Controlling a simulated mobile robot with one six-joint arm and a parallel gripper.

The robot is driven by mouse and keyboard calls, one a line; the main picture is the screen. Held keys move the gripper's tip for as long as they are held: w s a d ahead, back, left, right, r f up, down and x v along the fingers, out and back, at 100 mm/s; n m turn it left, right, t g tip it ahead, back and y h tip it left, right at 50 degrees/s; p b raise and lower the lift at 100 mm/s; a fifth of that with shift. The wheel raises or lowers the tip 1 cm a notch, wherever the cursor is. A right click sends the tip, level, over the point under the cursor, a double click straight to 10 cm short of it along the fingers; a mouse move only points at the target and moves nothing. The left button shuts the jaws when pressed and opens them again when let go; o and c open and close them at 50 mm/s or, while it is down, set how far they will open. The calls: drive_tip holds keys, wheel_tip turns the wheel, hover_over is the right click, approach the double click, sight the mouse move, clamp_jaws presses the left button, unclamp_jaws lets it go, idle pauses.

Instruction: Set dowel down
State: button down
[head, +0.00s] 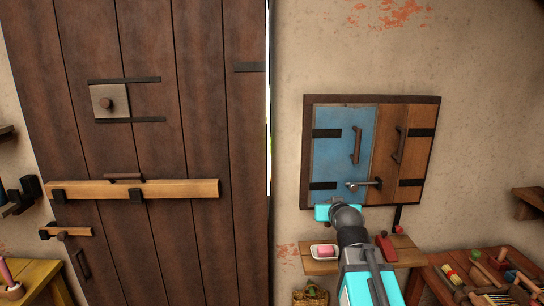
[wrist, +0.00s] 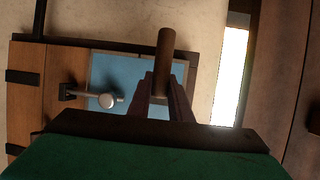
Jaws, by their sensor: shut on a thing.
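The dowel (wrist: 165,52), a short dark brown rod, sticks out beyond the fingertips of my gripper (wrist: 162,88) in the wrist view. The gripper is shut on it, with one dark finger on each side. In the head view my gripper (head: 338,212) is in front of the lower edge of the blue cupboard door, above a small wall shelf. I cannot make out the dowel there; my arm and gripper seem to hide it. No surface shows touching the dowel's free end in the wrist view.
The wall cupboard (head: 411,150) has a blue door (head: 336,150) with a grey lever handle (head: 366,184). The small shelf (head: 408,252) holds a pink block in a white dish (head: 324,252) and a red object (head: 386,247). A cluttered bench stands right; a barred plank door (head: 200,100) stands left.

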wheel_tip(320, 180, down, 10)
drive_tip(key=a+b, duration=0.1)
drive_tip(key=b, duration=0.9)
drive_tip(key=shift+a, duration=0.35)
drive_tip(key=shift+a+r, duration=0.1)
drive_tip(key=shift+a, duration=0.1)
